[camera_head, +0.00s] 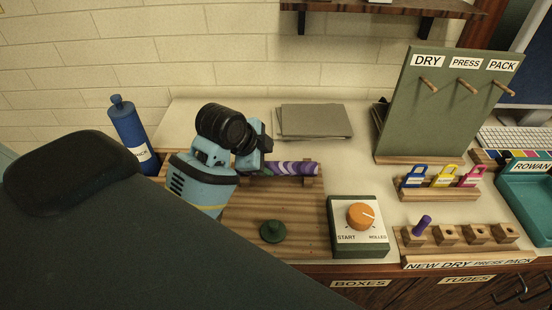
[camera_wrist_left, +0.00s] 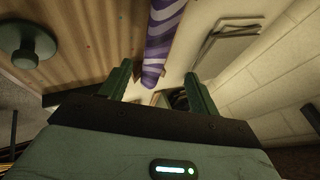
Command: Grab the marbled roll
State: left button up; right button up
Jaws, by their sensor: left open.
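The marbled roll (camera_head: 291,168), purple with pale stripes, lies on wooden supports on the slatted wooden board (camera_head: 290,228) in the head view. In the left wrist view the roll (camera_wrist_left: 164,38) reaches down from the top edge, its near end between the fingertips. My left gripper (camera_head: 262,166) is at the roll's left end, open, with the green fingers (camera_wrist_left: 157,76) on either side of the roll's line. I cannot tell whether a finger touches it. My arm hides part of the board. My right gripper is not in view.
A green knob (camera_head: 273,231) and a control box with an orange dial (camera_head: 361,216) stand in front of the roll. Grey sheets (camera_head: 314,121) lie behind it. A blue bottle (camera_head: 129,132) stands left, and a green peg board (camera_head: 440,120) stands right.

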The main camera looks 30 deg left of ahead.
aim_at(279, 166)
pick_arm(q)
jog(key=shift+s+d, duration=0.1)
jog(key=shift+d+x, duration=0.15)
jog(key=shift+x, duration=1.8)
jog(key=shift+d+x, duration=0.15)
jog(key=shift+x, duration=1.75)
jog(key=shift+c, duration=0.3)
jog(key=c, duration=1)
jog(key=shift+r, duration=0.1)
jog(key=shift+c, duration=0.2)
